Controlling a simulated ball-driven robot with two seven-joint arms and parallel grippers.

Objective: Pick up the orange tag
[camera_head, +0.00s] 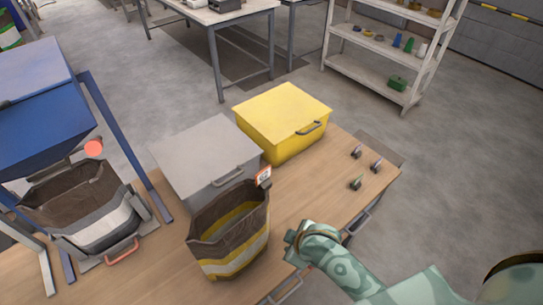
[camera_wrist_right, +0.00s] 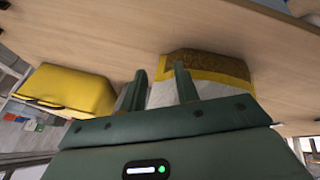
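The tag (camera_head: 264,177), orange with a white face, stands up at the rim of the brown bag with yellow and white bands (camera_head: 231,238) on the wooden bench. In the head view, my right arm comes in from the lower right and ends right of this bag, apart from the tag; its fingertips cannot be made out there. In the right wrist view, my right gripper (camera_wrist_right: 160,86) has its two fingers apart with nothing held between them. The banded bag (camera_wrist_right: 212,64) shows just beyond the fingers; the tag cannot be made out there. My left gripper is not in view.
A grey bin (camera_head: 205,158) and a yellow bin (camera_head: 283,118) stand behind the bag. Several small clips (camera_head: 356,183) lie at the bench's right end. At left, a second bag (camera_head: 80,205) sits under the blue hopper (camera_head: 40,110). The bench (camera_head: 300,195) is clear right of the banded bag.

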